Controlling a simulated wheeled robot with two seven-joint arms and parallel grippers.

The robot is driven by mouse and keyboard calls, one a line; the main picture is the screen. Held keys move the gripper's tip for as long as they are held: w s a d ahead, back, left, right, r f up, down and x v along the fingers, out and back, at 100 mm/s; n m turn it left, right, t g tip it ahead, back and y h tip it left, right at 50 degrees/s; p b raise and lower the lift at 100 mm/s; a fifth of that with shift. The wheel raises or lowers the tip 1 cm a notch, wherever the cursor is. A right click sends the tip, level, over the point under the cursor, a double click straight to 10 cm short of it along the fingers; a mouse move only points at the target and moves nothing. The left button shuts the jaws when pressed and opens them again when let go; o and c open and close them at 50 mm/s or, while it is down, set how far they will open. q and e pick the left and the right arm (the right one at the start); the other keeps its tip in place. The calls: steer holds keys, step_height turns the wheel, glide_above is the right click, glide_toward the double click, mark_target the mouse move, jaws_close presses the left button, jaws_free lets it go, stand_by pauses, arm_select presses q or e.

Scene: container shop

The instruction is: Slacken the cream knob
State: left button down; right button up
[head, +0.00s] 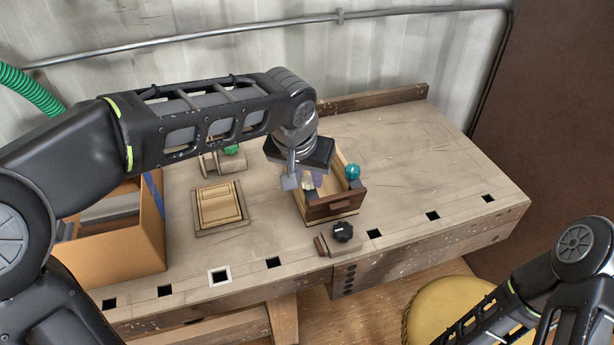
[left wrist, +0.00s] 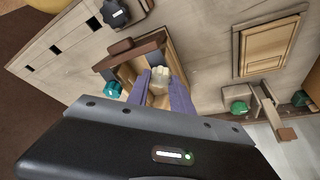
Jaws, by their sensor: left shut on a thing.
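The cream knob (left wrist: 160,76) shows in the left wrist view between the two purple-grey fingers of my left gripper (left wrist: 160,84). The fingers are shut on it from both sides. In the head view the left gripper (head: 304,181) reaches down into the open wooden drawer box (head: 333,207). There only a small part of the cream knob (head: 307,185) shows beside a finger; the rest is hidden by the gripper. My right arm enters at the lower right of the head view, with its gripper out of the picture.
A teal knob (head: 351,171) sits at the box's right side, close to my left gripper. A black knob (head: 343,231) stands in front of the box. A green knob (head: 231,149), a wooden panel (head: 219,206) and a cardboard box (head: 115,245) are to the left. The bench's right end is clear.

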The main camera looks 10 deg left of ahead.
arm_select(q)
steer(key=shift+f, duration=0.1)
steer(key=c, duration=1.1)
jaws_free()
steer(key=v, duration=0.8)
steer(key=shift+p, duration=0.3)
